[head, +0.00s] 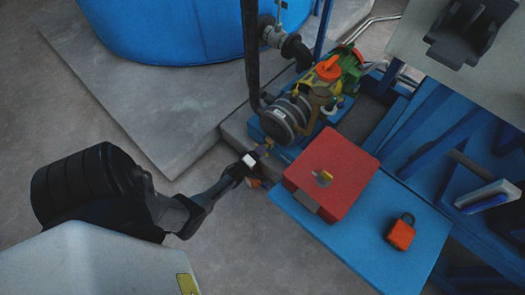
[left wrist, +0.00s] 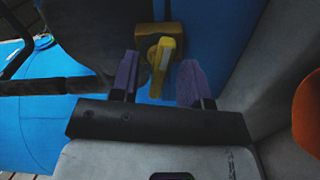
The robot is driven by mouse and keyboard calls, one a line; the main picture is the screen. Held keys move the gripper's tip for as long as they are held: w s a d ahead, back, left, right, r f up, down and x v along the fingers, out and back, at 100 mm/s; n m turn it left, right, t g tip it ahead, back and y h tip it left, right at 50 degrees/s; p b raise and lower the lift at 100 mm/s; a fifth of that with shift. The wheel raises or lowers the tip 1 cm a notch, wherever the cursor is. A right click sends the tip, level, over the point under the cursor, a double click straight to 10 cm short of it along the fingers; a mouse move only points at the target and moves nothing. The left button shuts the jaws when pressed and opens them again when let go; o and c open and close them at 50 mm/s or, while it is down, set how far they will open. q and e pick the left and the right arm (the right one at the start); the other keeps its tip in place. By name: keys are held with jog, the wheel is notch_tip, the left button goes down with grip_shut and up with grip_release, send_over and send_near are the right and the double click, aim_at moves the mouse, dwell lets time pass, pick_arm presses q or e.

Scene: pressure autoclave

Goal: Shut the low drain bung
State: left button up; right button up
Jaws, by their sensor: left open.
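The drain bung shows in the left wrist view as a yellow lever (left wrist: 161,65) on a brownish-yellow block (left wrist: 160,35) against a blue surface. My left gripper (left wrist: 158,68) is open, with its two purple fingers on either side of the lever. In the head view my left gripper (head: 264,149) reaches low beside the blue pump base, under the pump (head: 285,115). There the bung is mostly hidden by the gripper. My right gripper is not in view.
A red box (head: 330,172) with a small yellow-and-grey part on top stands on a blue plate (head: 350,238) right of the gripper. An orange padlock (head: 401,233) lies on that plate. A blue tank (head: 185,25) stands behind. The concrete floor at left is clear.

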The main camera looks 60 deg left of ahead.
pick_arm(q)
jog(key=shift+x, duration=0.75)
jog(key=shift+c, duration=0.2)
jog(key=shift+s, duration=0.1)
grip_shut()
